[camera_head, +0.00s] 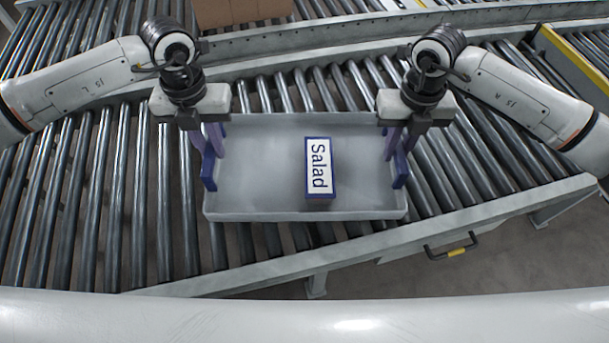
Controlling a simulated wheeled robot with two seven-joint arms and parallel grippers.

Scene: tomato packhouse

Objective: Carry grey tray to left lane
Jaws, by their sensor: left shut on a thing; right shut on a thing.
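The grey tray (255,160) is a shallow open rectangle over the roller conveyor in the middle of the view. A blue box with a white label reading "Salad" (320,168) lies inside it, right of the tray's middle. My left gripper (211,158) is shut on the tray's left end, and my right gripper (395,158) is shut on its right end. Blue and purple finger parts show at both ends; the exact grip is partly hidden. I cannot tell whether the tray touches the rollers or hangs just above them.
The roller conveyor (105,200) spreads wide to the left and is bare there. A metal rail (330,36) runs behind the tray. A cardboard box (240,12) stands beyond it. A yellow-edged rail (575,52) is at the upper right. The conveyor's front edge (400,243) is close to the tray.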

